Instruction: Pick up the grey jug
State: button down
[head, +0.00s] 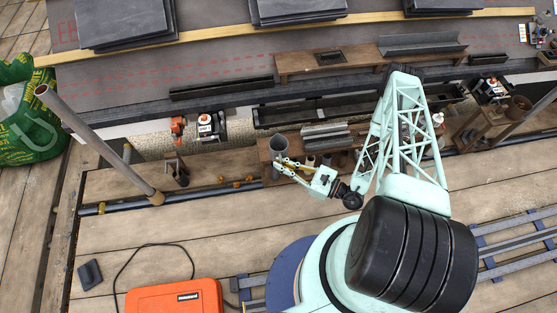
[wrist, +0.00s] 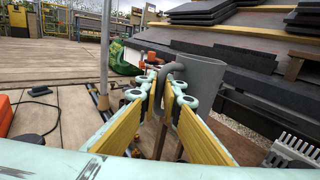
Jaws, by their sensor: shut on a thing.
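The grey jug (wrist: 205,76) shows large in the wrist view, upright, with its curved handle (wrist: 174,68) towards me. My gripper (wrist: 165,92) is shut on the handle, with its yellow-padded fingers on either side of it. In the head view the jug (head: 279,148) stands out at the left end of a brown bench, and my gripper (head: 285,165) reaches it from the right. I cannot tell whether the jug's base touches the bench. The fingers partly hide its lower part in the wrist view.
Grey ridged pieces (head: 325,134) lie on the bench (head: 342,157) right of the jug. A slanted pole (head: 100,145) stands to the left. An orange case (head: 175,298) lies on the planks. Dark slates (head: 125,20) are stacked on the roof. The plank floor at left is mostly clear.

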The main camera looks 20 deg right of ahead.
jog(key=shift+s+d+r+p, duration=0.15)
jog(key=shift+s+p, duration=0.15)
jog(key=shift+s, duration=1.1)
jog(key=shift+s+d+r+p, duration=0.15)
jog(key=shift+s+p, duration=0.1)
jog(key=shift+s, duration=1.1)
jog(key=shift+s, duration=0.25)
jog(key=shift+w, duration=0.1)
